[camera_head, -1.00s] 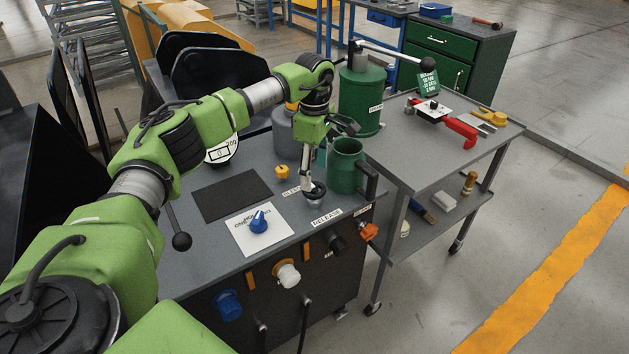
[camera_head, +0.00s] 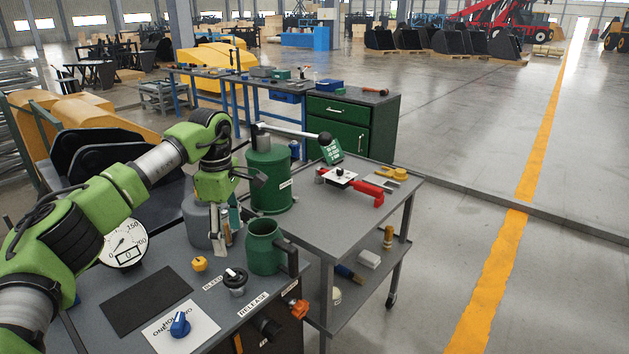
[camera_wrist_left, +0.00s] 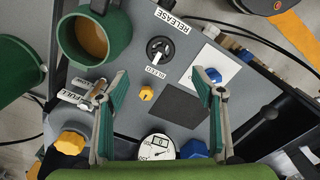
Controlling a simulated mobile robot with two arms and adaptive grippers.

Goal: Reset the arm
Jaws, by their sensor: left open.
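My left gripper (camera_head: 222,238) hangs above the grey bench, behind the black release knob (camera_head: 235,279) and apart from it. In the left wrist view my gripper (camera_wrist_left: 160,85) is open, with nothing between its fingers. The release knob (camera_wrist_left: 160,48), a small yellow knob (camera_wrist_left: 146,93) and the dark mat (camera_wrist_left: 180,110) show below it. My left arm is bent and comes in from the left in the head view. My right gripper is not in view.
A green mug (camera_head: 264,247) stands right beside the gripper, with a grey canister (camera_head: 197,228) behind. A pressure gauge (camera_head: 122,244) and a blue knob (camera_head: 180,324) are on the bench. Floor at right is clear.

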